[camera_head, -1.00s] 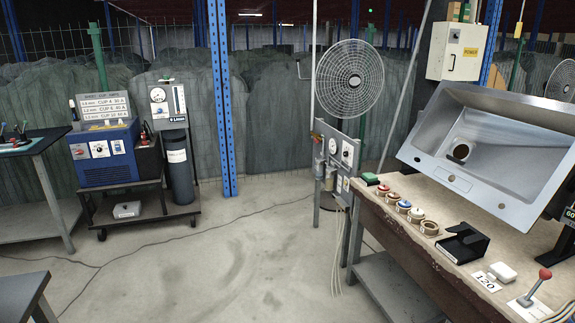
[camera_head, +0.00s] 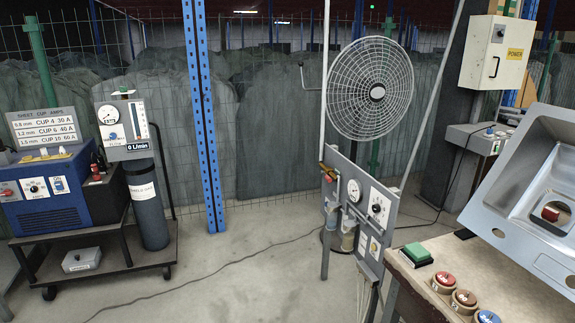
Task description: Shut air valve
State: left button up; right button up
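A grey air panel (camera_head: 397,196) on a stand is in the middle right of the head view, in front of the fan. It carries a round pressure gauge (camera_head: 354,190), a dial (camera_head: 377,208) and filter bowls. Neither of my grippers is in view.
A workbench (camera_head: 414,279) with coloured buttons and a tilted steel sink (camera_head: 498,197) stands at the right. A welder cart (camera_head: 110,238) with a gas bottle (camera_head: 148,205) is at the left. The floor (camera_head: 235,275) between is clear except for a thin cable.

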aim_at(327, 178)
jog(key=i+z, duration=0.15)
jog(key=i, duration=0.35)
jog(key=i+j+z, duration=0.15)
jog(key=i, duration=0.3)
jog(key=i+j+z, duration=0.15)
jog(key=i, duration=0.35)
